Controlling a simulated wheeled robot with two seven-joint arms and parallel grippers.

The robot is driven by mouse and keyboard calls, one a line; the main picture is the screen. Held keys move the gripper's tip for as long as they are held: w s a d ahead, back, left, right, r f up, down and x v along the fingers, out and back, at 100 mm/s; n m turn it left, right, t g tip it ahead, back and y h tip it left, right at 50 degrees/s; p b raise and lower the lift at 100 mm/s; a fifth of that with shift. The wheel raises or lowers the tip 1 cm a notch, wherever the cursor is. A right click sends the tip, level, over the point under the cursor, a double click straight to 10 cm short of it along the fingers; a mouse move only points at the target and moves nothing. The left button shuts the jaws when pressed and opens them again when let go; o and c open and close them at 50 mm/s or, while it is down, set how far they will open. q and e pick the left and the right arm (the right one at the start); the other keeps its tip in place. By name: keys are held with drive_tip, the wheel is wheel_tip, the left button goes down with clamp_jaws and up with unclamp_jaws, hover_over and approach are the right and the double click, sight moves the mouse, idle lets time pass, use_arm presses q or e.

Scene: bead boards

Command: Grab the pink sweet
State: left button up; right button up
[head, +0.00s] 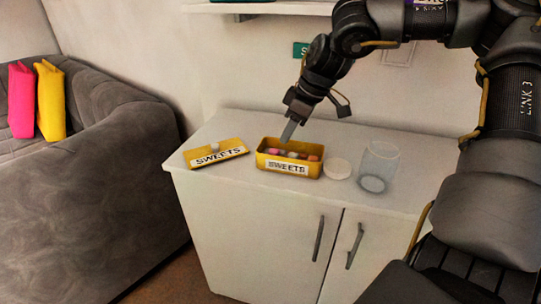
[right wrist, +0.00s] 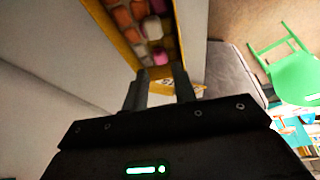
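An open yellow tin (head: 262,164) labelled SWEETS stands on the white cabinet top and holds several sweets. My right gripper (head: 287,134) points down above the tin. In the right wrist view its two fingers are apart, with nothing visible between the fingertips (right wrist: 159,77). A pink sweet (right wrist: 160,58) lies just beyond them, beside a white sweet (right wrist: 151,28). My left gripper is not in view.
The tin's yellow lid (head: 232,152) lies left of it with a small white thing on it. A white round disc (head: 338,168) and a clear glass jar (head: 380,163) stand to the right. A grey sofa (head: 95,190) is at the left.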

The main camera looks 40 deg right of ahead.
sight(278, 151)
drive_tip(key=shift+x, duration=3.1)
drive_tip(key=shift+r, duration=0.1)
drive_tip(key=shift+d, duration=0.1)
clamp_jaws()
drive_tip(key=shift+r, duration=0.1)
